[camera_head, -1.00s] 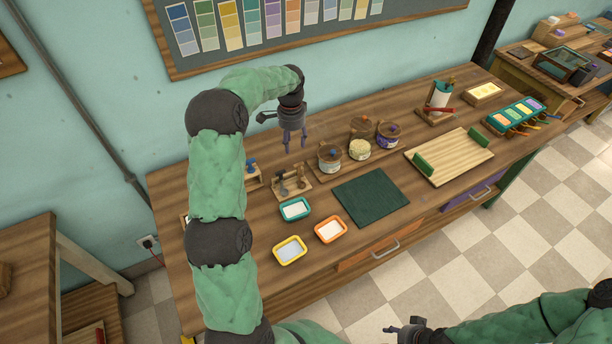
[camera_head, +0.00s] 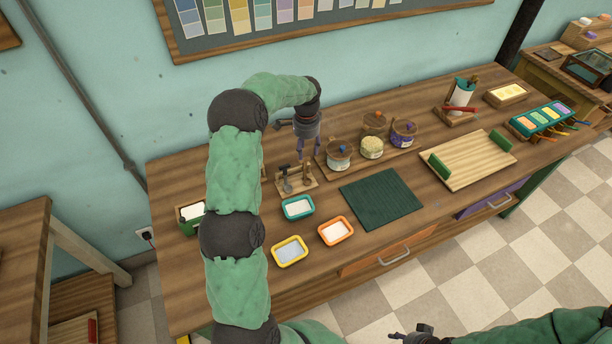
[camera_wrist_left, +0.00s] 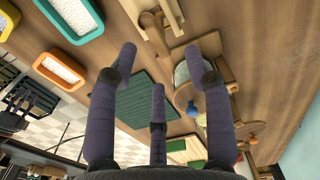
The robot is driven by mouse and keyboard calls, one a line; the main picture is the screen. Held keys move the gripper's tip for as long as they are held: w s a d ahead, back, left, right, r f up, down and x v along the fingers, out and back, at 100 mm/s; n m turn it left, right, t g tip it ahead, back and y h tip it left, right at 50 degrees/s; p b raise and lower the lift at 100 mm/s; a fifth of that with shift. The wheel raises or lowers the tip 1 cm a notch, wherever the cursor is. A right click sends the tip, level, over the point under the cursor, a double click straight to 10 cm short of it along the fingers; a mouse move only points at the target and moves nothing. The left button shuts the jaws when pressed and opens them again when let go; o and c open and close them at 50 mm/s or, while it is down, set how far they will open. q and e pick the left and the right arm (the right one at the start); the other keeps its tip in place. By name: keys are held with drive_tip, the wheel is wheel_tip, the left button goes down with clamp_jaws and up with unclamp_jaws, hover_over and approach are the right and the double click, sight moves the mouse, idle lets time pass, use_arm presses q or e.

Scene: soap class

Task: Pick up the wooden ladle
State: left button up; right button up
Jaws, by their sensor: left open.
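The wooden ladle (camera_head: 307,173) seems to be the brown tool at the right of a small wooden rack (camera_head: 296,186), beside a dark-headed tool (camera_head: 286,181). My left gripper (camera_head: 308,150) is open and empty, pointing down above and just behind the rack, apart from it. In the left wrist view, my gripper's fingers (camera_wrist_left: 160,75) are spread with nothing between them. A pale wooden tool (camera_wrist_left: 150,22), likely the ladle, shows at the top, beyond the fingertips. My right gripper (camera_head: 412,334) is cut off at the bottom edge, its jaws unclear.
A jar (camera_head: 339,158) stands close to the right of my left gripper, with several more behind it. Teal (camera_head: 297,208), orange (camera_head: 336,231) and yellow (camera_head: 290,251) trays lie in front. A dark green mat (camera_head: 380,199) and a wooden tray (camera_head: 466,160) lie to the right.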

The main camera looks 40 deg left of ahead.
sight(305, 160)
use_arm(q)
drive_tip(key=shift+s+f+b, duration=0.2)
drive_tip(key=shift+f+b, duration=0.15)
drive_tip(key=shift+f, duration=1.1)
drive_tip(key=shift+s+f+b, duration=0.15)
drive_tip(key=shift+f+b, duration=0.15)
drive_tip(key=shift+f, duration=1.15)
clamp_jaws()
